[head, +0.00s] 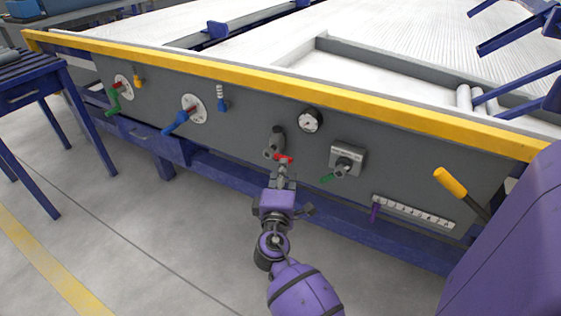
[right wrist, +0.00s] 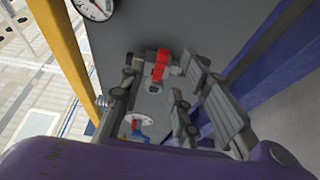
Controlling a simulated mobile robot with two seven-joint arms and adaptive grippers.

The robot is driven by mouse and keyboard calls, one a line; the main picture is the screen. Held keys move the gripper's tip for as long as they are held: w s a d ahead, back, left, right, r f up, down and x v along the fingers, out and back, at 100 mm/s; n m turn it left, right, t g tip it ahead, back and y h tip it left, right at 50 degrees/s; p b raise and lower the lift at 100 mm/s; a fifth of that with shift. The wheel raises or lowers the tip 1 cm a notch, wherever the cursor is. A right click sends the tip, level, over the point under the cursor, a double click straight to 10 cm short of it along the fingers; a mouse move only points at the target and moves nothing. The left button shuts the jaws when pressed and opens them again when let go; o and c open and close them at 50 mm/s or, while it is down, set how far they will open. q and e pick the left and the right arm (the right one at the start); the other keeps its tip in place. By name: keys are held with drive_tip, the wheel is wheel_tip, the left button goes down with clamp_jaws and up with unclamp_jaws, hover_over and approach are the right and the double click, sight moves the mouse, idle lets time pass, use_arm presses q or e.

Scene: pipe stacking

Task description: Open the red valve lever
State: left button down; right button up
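The red valve lever (head: 284,159) is on a grey pipe fitting (head: 277,138) on the front of the grey panel (head: 240,125). In the right wrist view the red lever (right wrist: 159,66) shows between the fingers, near their tips. My right gripper (head: 283,171) is at the lever from the front and below. Its fingers stand apart on either side of the lever, with gaps visible in the right wrist view. Whether either finger touches it is unclear. The fingertips partly hide the lever's lower part in the head view. My left gripper is not in view.
A gauge (head: 310,121) and a box with a green-handled knob (head: 347,160) are right of the lever. A blue-handled valve (head: 182,120) and a green-handled one (head: 114,100) are to the left. A yellow rail (head: 400,108) runs along the panel's top.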

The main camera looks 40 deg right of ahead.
sight(278, 156)
drive_tip(key=x, duration=0.5)
drive_tip(key=shift+a, duration=0.1)
clamp_jaws()
